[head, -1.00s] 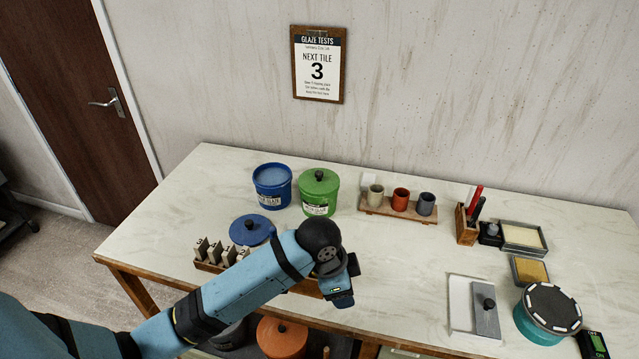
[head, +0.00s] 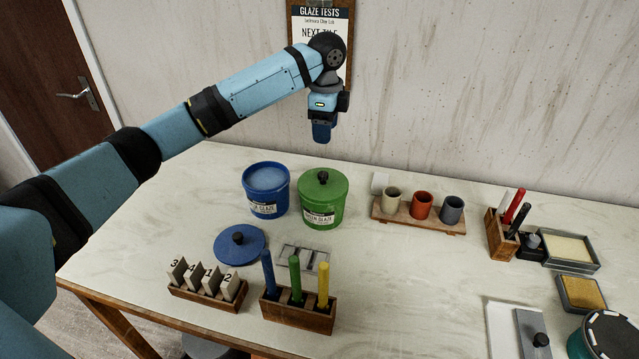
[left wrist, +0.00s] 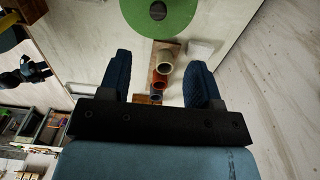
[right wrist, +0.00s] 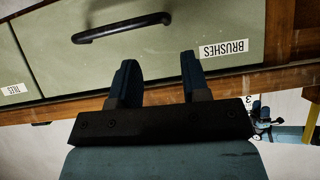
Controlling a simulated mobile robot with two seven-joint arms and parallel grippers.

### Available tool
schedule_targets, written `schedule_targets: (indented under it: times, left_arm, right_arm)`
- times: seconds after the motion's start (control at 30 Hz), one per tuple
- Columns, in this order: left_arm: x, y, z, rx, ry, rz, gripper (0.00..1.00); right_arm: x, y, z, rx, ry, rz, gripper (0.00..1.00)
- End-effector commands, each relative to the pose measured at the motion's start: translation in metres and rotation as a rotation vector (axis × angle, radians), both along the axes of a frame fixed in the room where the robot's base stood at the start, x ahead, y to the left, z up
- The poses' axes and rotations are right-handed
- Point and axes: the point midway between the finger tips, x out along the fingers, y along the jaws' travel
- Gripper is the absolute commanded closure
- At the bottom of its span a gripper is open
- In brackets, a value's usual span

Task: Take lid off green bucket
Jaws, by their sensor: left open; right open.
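The green bucket (head: 322,206) stands on the table with its green lid (head: 338,186) on top; the lid has a black knob (head: 323,177). My left gripper (head: 321,138) is open and empty, pointing down above the lid. In the left wrist view the lid (left wrist: 180,18) and its knob (left wrist: 157,11) show at the top, beyond the open left fingers (left wrist: 158,80). My right gripper (right wrist: 156,75) is open and empty, in front of a drawer labelled BRUSHES; it is not in the head view.
An open blue bucket (head: 266,193) stands just left of the green one, its blue lid (head: 240,245) flat in front. A rack of coloured sticks (head: 297,312), a tile rack (head: 207,291) and a cup stand (head: 418,219) are nearby. Bare table lies right of the sticks.

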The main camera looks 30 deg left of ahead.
Motion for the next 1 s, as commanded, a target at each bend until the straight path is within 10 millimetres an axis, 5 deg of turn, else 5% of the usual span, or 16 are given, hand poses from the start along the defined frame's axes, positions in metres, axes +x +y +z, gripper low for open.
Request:
schedule_targets:
  times: [1.0]
  left_arm:
    - [-0.005, 0.003, -0.130, 0.000, 0.002, 0.000, 0.42]
  right_arm:
    - [-0.006, -0.005, -0.004, -0.010, 0.010, 0.000, 0.57]
